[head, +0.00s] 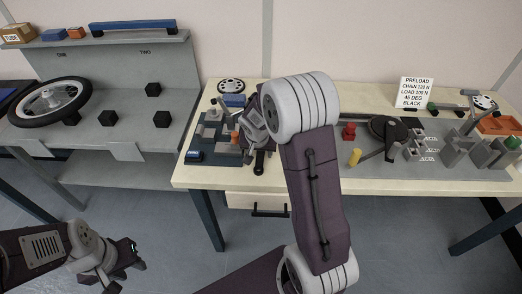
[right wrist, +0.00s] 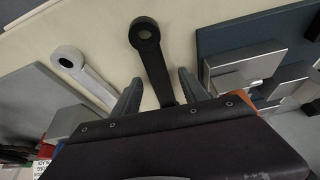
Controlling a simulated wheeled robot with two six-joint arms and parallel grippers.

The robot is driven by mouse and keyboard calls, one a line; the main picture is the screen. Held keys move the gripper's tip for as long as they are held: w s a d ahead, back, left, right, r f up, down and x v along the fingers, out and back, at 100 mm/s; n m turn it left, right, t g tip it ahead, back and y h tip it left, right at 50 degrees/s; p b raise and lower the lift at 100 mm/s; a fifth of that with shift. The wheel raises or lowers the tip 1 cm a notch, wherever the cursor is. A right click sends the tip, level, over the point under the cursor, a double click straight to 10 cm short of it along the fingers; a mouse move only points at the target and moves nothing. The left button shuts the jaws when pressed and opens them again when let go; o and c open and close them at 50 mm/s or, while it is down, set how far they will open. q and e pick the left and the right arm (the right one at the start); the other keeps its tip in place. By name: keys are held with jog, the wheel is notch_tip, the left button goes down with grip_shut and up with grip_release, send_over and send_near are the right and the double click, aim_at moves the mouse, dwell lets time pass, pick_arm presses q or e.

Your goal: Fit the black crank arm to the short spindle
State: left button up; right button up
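The black crank arm (right wrist: 146,48) lies on the cream bench top, its ring end clear of my right gripper (right wrist: 160,88). The right fingers are open, one on each side of the crank's shank, with gaps visible. In the head view the black crank arm (head: 259,162) shows just below my right gripper, which my own arm partly covers. A silver crank arm (right wrist: 85,74) lies beside it. My left gripper (head: 126,275) is open and empty, low over the floor at left. I cannot tell which part is the short spindle.
A blue-grey board with metal blocks (head: 209,140) stands left of the crank. To the right, a grey mat (head: 372,165) holds a dark chainring piece, metal stands, a red knob and a yellow cylinder (head: 355,157). A sign (head: 414,92) stands behind. A wheel (head: 48,102) lies on the left bench.

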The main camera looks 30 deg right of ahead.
aim_at(260, 155)
grip_shut()
jog(key=shift+r, duration=0.1)
jog(key=shift+r, duration=0.25)
notch_tip(260, 155, up, 4)
jog(key=shift+p, duration=0.8)
jog(key=s+d+r+p, duration=0.1)
jog(key=s+r, duration=0.5)
jog(key=s, duration=0.5)
jog(key=shift+s+r, duration=0.2)
jog(key=shift+s, duration=0.15)
jog(key=c, duration=0.6)
grip_release()
grip_shut()
jog(key=shift+f, duration=0.1)
